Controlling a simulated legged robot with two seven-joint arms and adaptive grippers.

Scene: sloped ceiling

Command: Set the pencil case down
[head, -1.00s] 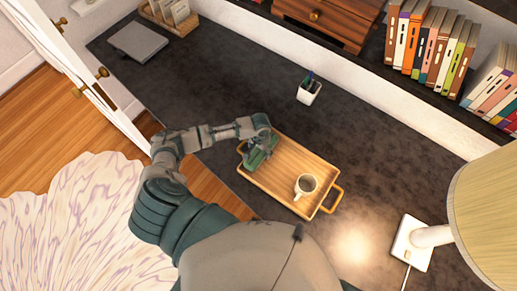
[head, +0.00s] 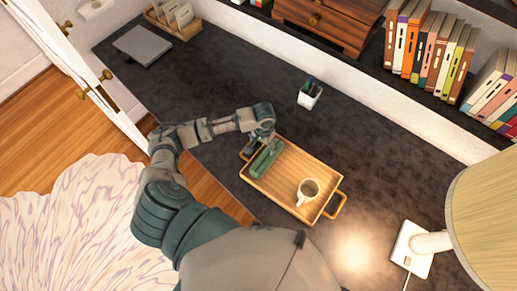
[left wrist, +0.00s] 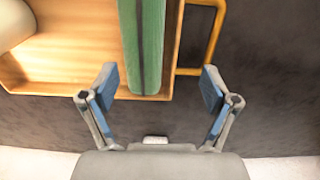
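The green pencil case (head: 265,160) lies in the left end of the wooden tray (head: 291,203), beside a white mug (head: 307,191). In the left wrist view the pencil case (left wrist: 144,50) shows as a green strip with a dark line along it, over the tray floor near its edge. My left gripper (head: 268,143) is at the far end of the case. In the left wrist view the left gripper (left wrist: 157,84) has its fingers spread wide, apart from the case on both sides. My right gripper is not in view.
A white pen cup (head: 309,96) stands behind the tray. A lamp (head: 430,241) stands at the right. A grey laptop-like slab (head: 140,45) lies at the far left. The dark desk (head: 385,145) is clear right of the pen cup.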

